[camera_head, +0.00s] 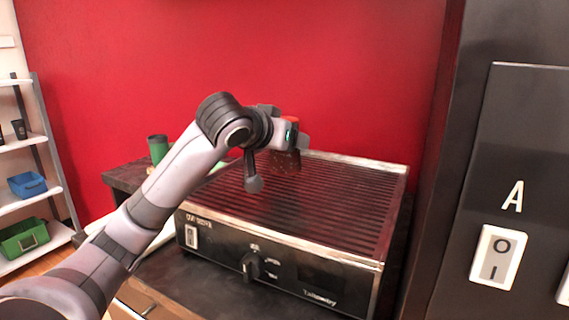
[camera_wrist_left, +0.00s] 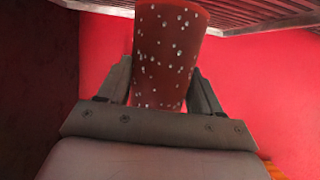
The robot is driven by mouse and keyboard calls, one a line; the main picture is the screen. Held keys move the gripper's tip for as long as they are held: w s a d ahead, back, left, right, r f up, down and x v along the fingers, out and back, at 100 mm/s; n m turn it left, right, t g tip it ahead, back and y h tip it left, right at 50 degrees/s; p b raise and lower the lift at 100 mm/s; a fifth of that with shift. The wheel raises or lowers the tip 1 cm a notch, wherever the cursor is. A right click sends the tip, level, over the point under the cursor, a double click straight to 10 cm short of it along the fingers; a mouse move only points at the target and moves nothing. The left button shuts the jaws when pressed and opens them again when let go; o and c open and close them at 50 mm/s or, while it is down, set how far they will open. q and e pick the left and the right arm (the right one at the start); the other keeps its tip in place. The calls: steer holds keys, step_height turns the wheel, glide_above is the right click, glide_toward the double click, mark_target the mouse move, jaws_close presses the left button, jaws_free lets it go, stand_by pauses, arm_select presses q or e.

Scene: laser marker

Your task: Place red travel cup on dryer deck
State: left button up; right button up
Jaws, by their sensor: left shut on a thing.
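The red travel cup (camera_wrist_left: 166,58), dark red with pale speckles, is between the two fingers of my left gripper (camera_wrist_left: 165,85) in the left wrist view. In the head view my left gripper (camera_head: 290,145) is over the dryer deck (camera_head: 340,205), a dark ribbed top on a metal box. I cannot tell whether the cup touches the deck. My right gripper is not in view.
A green cup (camera_head: 158,150) stands on the dark counter left of the dryer. A shelf at far left holds a blue bin (camera_head: 27,185) and a green bin (camera_head: 24,240). A dark panel with a switch (camera_head: 497,257) stands at right. The deck's right part is clear.

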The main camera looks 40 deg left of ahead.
mark_target(278, 156)
arm_select(q)
step_height(278, 156, down, 3)
steer(key=shift+r+b, duration=0.1)
steer(key=shift+b, duration=0.35)
steer(key=shift+f, duration=0.65)
steer(key=o, duration=1.1)
steer(key=shift+o, duration=0.2)
